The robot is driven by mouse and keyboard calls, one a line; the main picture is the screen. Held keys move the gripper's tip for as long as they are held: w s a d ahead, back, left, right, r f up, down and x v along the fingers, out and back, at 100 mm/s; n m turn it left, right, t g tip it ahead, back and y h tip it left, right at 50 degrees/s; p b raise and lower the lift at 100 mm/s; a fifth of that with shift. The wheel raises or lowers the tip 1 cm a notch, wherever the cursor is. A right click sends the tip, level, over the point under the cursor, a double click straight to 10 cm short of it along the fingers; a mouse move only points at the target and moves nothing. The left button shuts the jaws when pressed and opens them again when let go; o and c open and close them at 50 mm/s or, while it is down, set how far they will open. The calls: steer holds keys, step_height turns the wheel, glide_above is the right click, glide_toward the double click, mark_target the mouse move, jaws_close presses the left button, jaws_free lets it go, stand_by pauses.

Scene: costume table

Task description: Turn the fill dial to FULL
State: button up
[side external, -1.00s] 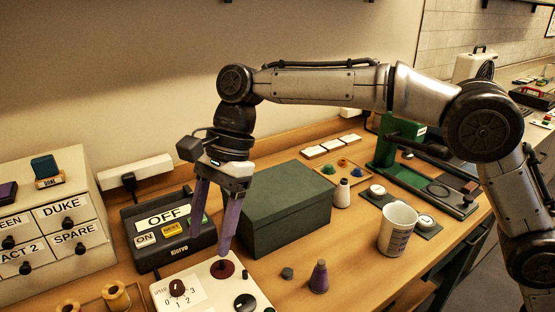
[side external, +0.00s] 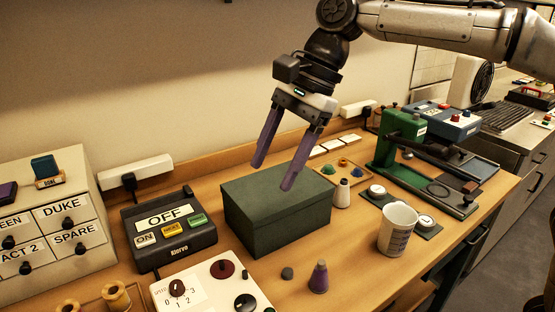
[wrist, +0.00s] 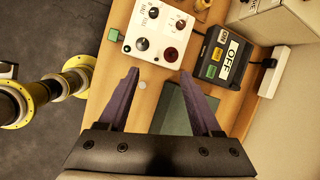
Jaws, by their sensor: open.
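A white control panel (side external: 205,288) stands at the front left, cut off by the picture's lower edge.
The dark green box (side external: 278,208) stands right of the OFF switch unit (side external: 168,228). A drawer cabinet (side external: 50,215) is at left.

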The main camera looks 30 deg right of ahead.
steer(key=shift+d, duration=0.1)
stand_by(0.5)
steer(key=s+a+f+n+g+h, duration=0.1)
steer(key=a+f+n+h, duration=0.1)
steer(key=a+f+n, duration=0.5)
steer(key=a+f+n+h, duration=0.3)
steer(key=a+n, duration=0.8)
steer(key=n, duration=0.1)
step_height(320, 180, down, 14)
jaws_close()
